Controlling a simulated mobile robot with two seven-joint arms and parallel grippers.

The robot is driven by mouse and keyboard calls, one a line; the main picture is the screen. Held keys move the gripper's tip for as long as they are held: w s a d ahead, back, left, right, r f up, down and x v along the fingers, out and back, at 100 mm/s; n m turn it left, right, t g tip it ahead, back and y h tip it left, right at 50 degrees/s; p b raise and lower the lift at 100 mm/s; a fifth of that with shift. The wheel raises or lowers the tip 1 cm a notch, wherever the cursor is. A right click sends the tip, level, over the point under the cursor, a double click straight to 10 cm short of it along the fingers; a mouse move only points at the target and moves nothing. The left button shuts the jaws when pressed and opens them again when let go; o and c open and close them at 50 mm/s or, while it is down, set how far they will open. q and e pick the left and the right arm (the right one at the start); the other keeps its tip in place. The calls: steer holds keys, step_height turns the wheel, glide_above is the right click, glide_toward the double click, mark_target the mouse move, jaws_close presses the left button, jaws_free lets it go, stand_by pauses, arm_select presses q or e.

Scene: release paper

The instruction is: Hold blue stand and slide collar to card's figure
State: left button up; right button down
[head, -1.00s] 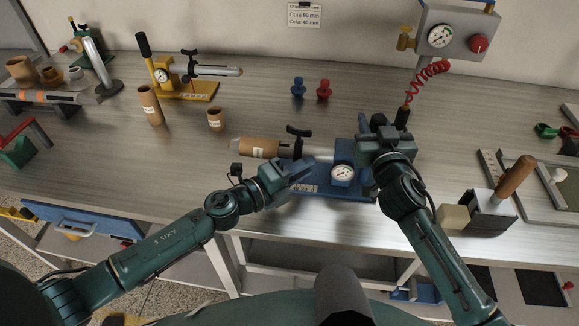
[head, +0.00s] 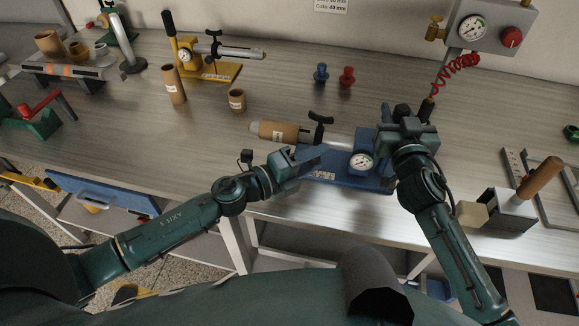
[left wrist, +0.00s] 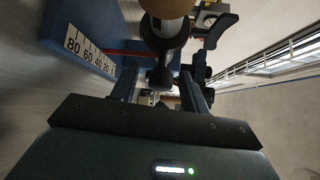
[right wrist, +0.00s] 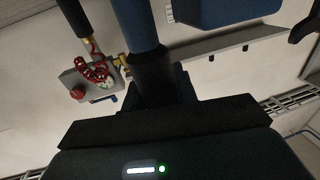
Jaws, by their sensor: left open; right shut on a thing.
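The blue stand (head: 345,180) lies on the bench with a dial, a metal shaft and a brown tube (head: 275,131) on the shaft's left end. The black collar (head: 319,122) with its T-handle sits on the shaft just right of the tube. My left gripper (head: 320,155) is open at the stand's front edge, below the collar. In the left wrist view a black knob (left wrist: 160,76) shows between its fingers, near the scale (left wrist: 88,50). My right gripper (head: 408,125) is shut on a blue-and-black upright (right wrist: 150,70) at the stand's right end.
A yellow stand (head: 210,70), brown tubes (head: 174,84) and blue and red pegs (head: 321,73) stand farther back. A regulator box (head: 490,25) with a red coiled hose hangs behind my right gripper.

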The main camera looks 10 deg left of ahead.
arm_select(q)
steer(key=v, duration=0.9)
steer(key=shift+s+a, duration=0.25)
